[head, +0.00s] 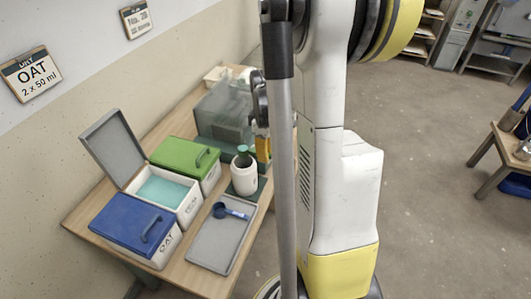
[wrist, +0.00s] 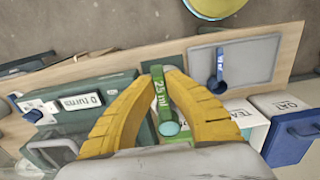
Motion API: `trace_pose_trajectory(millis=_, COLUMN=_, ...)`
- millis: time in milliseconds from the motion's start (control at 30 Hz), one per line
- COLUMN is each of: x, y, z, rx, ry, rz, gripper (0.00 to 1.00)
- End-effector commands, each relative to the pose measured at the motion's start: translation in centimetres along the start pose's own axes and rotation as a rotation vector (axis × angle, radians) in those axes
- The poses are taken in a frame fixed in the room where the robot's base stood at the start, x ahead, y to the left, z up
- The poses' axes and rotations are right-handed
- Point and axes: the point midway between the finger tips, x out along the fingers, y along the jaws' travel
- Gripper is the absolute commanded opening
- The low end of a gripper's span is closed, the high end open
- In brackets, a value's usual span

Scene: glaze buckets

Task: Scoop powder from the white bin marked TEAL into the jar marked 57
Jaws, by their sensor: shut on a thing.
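My gripper (wrist: 165,80) is shut on the handle of a green scoop (wrist: 158,97) marked 25 ml. The scoop's round bowl (wrist: 169,128) looks teal inside in the wrist view. In the head view my gripper's yellow fingers (head: 263,149) are beside the white jar (head: 244,182), and a green round shape, probably the scoop's bowl, shows over its mouth. The jar's marking is not readable. The white bin (head: 186,213) stands open with teal powder (head: 163,190) in it; its grey lid (head: 112,148) is raised. Part of its TEAL label (wrist: 238,110) shows in the wrist view.
A blue-lidded bin marked OAT (head: 130,226) and a green-lidded bin (head: 185,156) flank the open bin. A blue scoop (head: 228,211) lies on a grey tray (head: 212,252). A device reading 0 turns (wrist: 85,100) stands on the other side of my gripper.

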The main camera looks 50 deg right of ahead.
Motion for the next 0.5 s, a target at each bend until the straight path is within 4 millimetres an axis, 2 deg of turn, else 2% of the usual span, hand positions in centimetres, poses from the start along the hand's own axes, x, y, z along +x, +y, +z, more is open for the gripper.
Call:
trace_pose_trajectory(millis=200, x=1.44, y=-0.17, z=-0.04, rx=-0.002, ry=-0.001, rz=0.025, gripper=0.0)
trace_pose_trajectory(millis=300, x=1.23, y=-0.56, z=-0.07, rx=-0.009, ry=0.001, rz=0.241, gripper=0.0)
trace_pose_trajectory(millis=500, x=1.09, y=-0.27, z=-0.03, rx=-0.004, ry=0.0, rz=0.452, gripper=0.0)
